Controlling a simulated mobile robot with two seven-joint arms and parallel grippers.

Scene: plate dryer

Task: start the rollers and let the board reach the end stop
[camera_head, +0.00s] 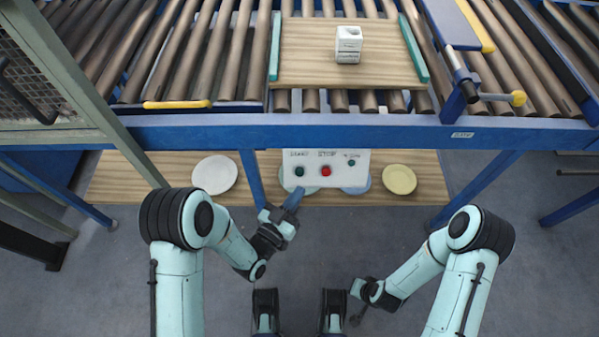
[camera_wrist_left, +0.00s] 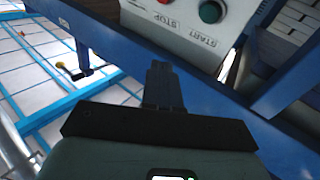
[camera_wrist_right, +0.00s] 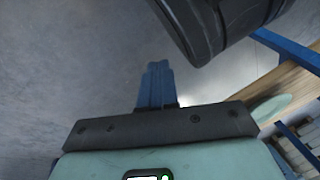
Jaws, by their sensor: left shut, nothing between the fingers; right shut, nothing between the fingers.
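The wooden board (camera_head: 390,72) lies on the rollers with teal strips along its two sides and a small white block (camera_head: 348,45) on it. The white control panel (camera_head: 325,160) hangs below the blue front rail. It has a green START button (camera_head: 299,171), a red STOP button (camera_head: 326,171) and a smaller green round part at right. My left gripper (camera_head: 294,199) is shut and empty, just below the panel near START. In the left wrist view its fingertips (camera_wrist_left: 160,70) are apart from the START button (camera_wrist_left: 210,11). My right gripper (camera_head: 357,290) is shut, low over the floor, away from the panel.
A blue plate with a yellow edge (camera_head: 484,32) and a yellow-knobbed lever (camera_head: 518,98) are right of the board. A yellow handle (camera_head: 178,104) lies at the rail's left. A lower wooden shelf (camera_head: 425,170) bears several plates. A mesh guard (camera_head: 32,75) stands at left.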

